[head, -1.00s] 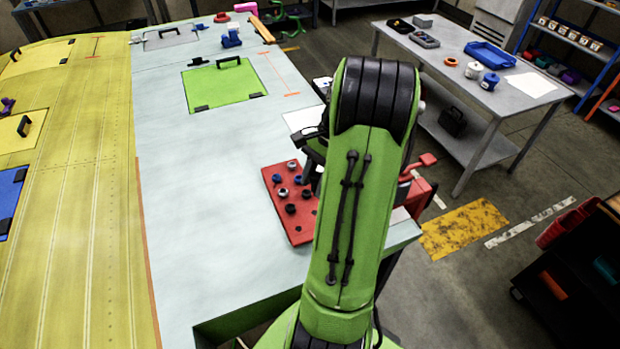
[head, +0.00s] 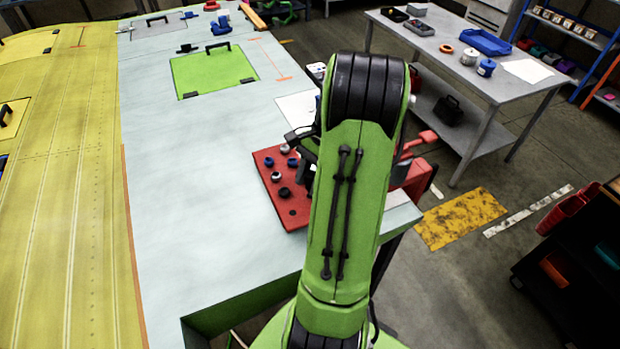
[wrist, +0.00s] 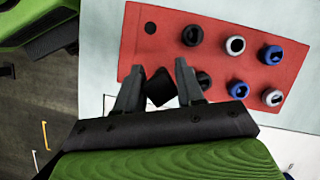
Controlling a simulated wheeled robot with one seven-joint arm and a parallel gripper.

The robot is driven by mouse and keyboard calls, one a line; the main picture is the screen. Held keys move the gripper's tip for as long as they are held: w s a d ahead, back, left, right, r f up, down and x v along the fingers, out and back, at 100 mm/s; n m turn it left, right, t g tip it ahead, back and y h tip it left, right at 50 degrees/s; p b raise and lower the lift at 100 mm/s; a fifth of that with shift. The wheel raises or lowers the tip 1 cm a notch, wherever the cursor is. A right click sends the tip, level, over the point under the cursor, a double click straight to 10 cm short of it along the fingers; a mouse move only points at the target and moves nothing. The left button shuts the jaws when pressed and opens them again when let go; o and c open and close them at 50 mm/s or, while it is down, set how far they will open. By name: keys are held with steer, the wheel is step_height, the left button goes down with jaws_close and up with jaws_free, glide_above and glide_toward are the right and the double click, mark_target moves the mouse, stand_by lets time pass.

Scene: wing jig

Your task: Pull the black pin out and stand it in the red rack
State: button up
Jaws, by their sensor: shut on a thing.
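My gripper (wrist: 159,85) is shut on a black pin (wrist: 160,88), whose dark head shows between the two fingers in the wrist view. The held pin is over the near left corner of the red rack (wrist: 132,45); I cannot tell whether its lower end is in a hole or above it. The red rack also shows in the head view (head: 268,155), on the pale bench top. It holds several black, white and blue pins, with a black pin (wrist: 203,80) close beside my right finger. An empty hole (wrist: 150,28) shows at its left end. My arm hides the held pin in the head view.
Red equipment (head: 415,172) stands right of the rack, partly behind my arm. A green panel (head: 212,70) lies farther back on the bench. The bench left of the rack is clear.

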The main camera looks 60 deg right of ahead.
steer(key=shift+a+r, duration=0.1)
stand_by(0.4)
steer(key=shift+f+b, duration=0.7)
steer(key=shift+f, duration=0.85)
steer(key=o, duration=1.1)
steer(key=p+v, duration=0.6)
steer(key=v, duration=1)
steer(key=shift+f, duration=0.1)
